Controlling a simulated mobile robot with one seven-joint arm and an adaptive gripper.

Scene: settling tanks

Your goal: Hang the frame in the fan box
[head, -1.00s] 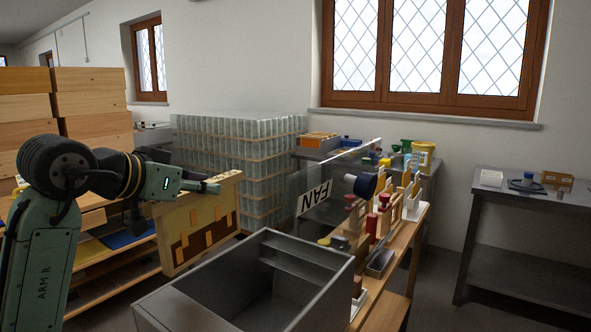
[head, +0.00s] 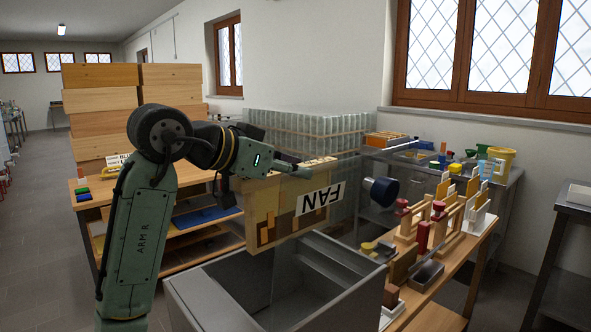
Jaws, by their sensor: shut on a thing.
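My gripper (head: 303,170) is shut on the top bar of the frame (head: 268,208). The frame has a pale wooden border and a brown and yellow patchwork face, and hangs upright. A white FAN label (head: 319,199) on what looks like a clear panel overlaps the frame's right part in the picture. A dark blue round fan part (head: 380,191) shows just to the right. A grey open-topped metal box (head: 200,300) stands below and in front, apparently empty inside. The frame's lower edge shows above its back rim; whether it is inside or behind the box cannot be told.
A wooden bench (head: 470,250) with red knobs, wooden stands and a small grey tray adjoins the box on the right. A wooden rack (head: 100,130) of stacked boxes stands behind my arm. Wrapped glassware (head: 305,128) is at the back. Floor is free at the far left.

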